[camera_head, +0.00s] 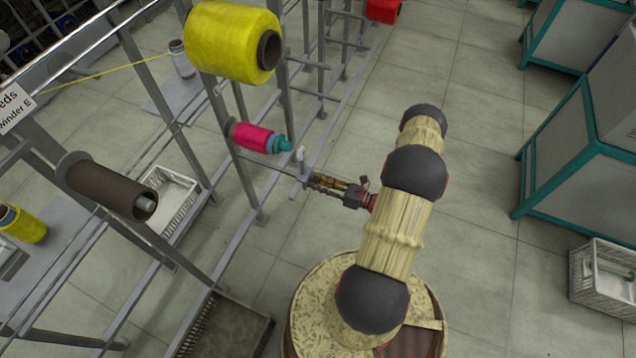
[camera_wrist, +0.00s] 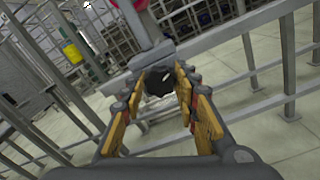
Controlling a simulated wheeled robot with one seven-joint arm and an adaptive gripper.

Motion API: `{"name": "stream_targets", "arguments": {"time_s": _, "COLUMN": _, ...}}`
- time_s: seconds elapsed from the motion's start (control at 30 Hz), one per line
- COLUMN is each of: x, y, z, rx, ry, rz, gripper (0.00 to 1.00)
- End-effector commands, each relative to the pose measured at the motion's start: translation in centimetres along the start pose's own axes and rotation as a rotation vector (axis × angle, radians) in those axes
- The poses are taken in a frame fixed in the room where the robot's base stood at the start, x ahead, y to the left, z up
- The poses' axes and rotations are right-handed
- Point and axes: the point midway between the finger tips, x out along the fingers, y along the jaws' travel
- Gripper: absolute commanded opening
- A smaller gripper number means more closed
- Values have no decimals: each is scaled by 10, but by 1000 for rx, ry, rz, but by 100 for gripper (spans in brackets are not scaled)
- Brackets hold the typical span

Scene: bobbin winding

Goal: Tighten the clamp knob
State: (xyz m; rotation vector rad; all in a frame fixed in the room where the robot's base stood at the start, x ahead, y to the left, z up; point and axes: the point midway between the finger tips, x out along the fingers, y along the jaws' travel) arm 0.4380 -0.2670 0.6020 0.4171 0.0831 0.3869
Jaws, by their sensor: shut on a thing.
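The dark round clamp knob (camera_wrist: 157,80) shows in the wrist view between my fingertips. Behind it is a grey clamp block (camera_wrist: 151,54) on a grey rail of the rack. My gripper (camera_wrist: 158,84) has its orange-yellow fingers closed around the knob, one on each side. In the head view, my gripper (camera_head: 312,183) reaches left to the rack, at a small upright grey fitting (camera_head: 302,163). The knob itself is hard to make out there, hidden by the fingers.
A pink bobbin (camera_head: 252,137) with a teal end sits just above left of my gripper. A large yellow spool (camera_head: 225,42) hangs higher. A dark brown roll (camera_head: 105,187) is at left. White crates (camera_head: 172,200) stand on the floor. Open floor lies right of my arm.

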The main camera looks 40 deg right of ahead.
Motion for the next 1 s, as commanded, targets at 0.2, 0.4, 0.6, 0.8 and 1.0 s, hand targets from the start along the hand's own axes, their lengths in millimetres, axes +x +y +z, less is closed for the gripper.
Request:
{"name": "stream_targets", "arguments": {"time_s": 0.2, "x": 0, "y": -1, "z": 0, "rx": 205, "ry": 0, "rz": -1, "gripper": 5}}
{"name": "stream_targets", "arguments": {"time_s": 0.4, "x": 0, "y": -1, "z": 0, "rx": 395, "ry": 0, "rz": -1, "gripper": 5}}
{"name": "stream_targets", "arguments": {"time_s": 0.6, "x": 0, "y": -1, "z": 0, "rx": 585, "ry": 0, "rz": -1, "gripper": 5}}
{"name": "stream_targets", "arguments": {"time_s": 0.8, "x": 0, "y": -1, "z": 0, "rx": 774, "ry": -1, "rz": -1, "gripper": 5}}
{"name": "stream_targets", "arguments": {"time_s": 1.0, "x": 0, "y": -1, "z": 0, "rx": 964, "ry": -1, "rz": -1, "gripper": 5}}
